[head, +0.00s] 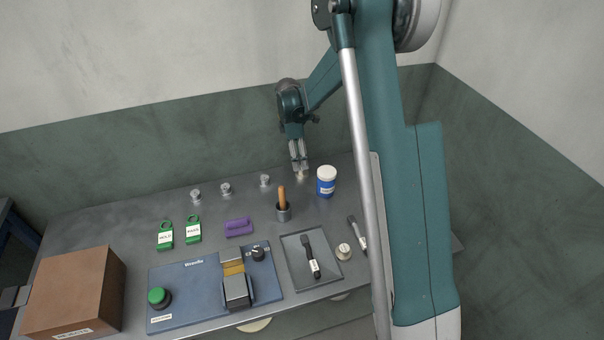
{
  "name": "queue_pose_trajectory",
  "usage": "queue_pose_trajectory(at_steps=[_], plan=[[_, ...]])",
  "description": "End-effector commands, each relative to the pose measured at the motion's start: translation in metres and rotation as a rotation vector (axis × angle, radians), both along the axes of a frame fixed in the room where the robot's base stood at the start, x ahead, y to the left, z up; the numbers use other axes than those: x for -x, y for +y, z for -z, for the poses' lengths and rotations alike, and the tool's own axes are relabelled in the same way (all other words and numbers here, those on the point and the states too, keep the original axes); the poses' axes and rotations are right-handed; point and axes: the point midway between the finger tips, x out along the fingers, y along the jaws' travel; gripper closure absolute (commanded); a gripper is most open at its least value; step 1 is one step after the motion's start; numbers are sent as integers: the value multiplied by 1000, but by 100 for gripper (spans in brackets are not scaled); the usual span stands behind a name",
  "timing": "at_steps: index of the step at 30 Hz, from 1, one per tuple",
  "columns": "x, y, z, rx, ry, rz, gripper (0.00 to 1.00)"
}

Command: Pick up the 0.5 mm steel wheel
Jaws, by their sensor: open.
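Several small silvery wheel-like pieces stand along the back of the table: one at the left (196,196), one beside it (226,189) and one further right (265,181). Another small pale piece (301,177) shows right below my fingertips, largely hidden by them. No size marking is readable, so I cannot tell which is the 0.5 mm steel wheel. My gripper (300,170) is open and points down over the back right of the table. Its fingers are at or just above the pale piece; I cannot tell whether they touch it.
A blue jar with white lid (326,183) stands close right of my gripper. A cup with a wooden handle (283,212) stands in front. A purple block (238,227), green tags (193,229), blue machine (200,290), grey tray (296,255) and brown box (78,290) fill the front.

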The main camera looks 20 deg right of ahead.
Motion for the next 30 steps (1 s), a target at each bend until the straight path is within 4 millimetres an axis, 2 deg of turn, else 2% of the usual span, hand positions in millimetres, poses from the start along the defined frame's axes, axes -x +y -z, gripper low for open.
queue_pose_trajectory(at_steps=[6,20,30], plan=[[0,-2,16,0,0,0,46],[1,-3,22,0,0,1,46],[3,-9,57,0,0,1,46]])
